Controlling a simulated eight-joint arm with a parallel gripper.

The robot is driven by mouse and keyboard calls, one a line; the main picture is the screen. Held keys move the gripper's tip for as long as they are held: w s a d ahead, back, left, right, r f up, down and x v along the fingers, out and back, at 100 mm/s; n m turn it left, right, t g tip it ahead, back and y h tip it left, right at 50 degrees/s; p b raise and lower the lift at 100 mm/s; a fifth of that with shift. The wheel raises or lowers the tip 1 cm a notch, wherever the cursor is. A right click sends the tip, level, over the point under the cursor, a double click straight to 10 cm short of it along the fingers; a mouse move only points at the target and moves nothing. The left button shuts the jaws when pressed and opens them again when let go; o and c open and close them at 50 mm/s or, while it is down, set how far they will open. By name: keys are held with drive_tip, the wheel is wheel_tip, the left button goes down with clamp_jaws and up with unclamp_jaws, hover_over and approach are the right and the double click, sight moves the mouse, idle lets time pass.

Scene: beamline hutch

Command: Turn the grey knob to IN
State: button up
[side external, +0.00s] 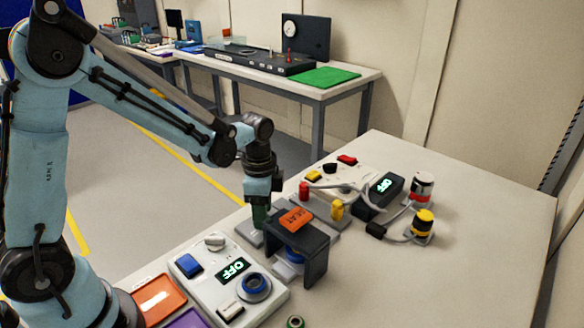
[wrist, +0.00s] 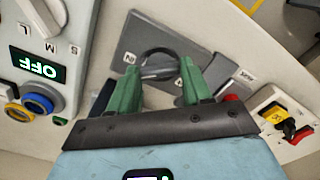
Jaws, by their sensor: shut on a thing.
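The grey knob (wrist: 158,73) sits on a grey plate (wrist: 190,42) in the wrist view, with a dark ring around its far side. My gripper (wrist: 161,69) has its two green fingers on either side of the knob and is shut on it. An IN label (wrist: 130,57) shows on the plate beside the left finger. Where the knob points cannot be told. In the side external view my gripper (side external: 259,217) reaches down to the plate (side external: 247,232), and its fingers hide the knob.
A dark bridge-shaped stand (side external: 318,250) with an orange label stands close to the right of my gripper. A white control box (side external: 205,298) with a green OFF display is in front. Behind are another control panel (side external: 325,172), a black OFF display box (side external: 380,192) and cables. The table's right side is clear.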

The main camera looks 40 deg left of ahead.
drive_tip(key=shift+m, duration=2.2)
drive_tip(key=o, duration=1.1)
drive_tip(key=shift+c, duration=0.2)
wheel_tip(320, 180, up, 12)
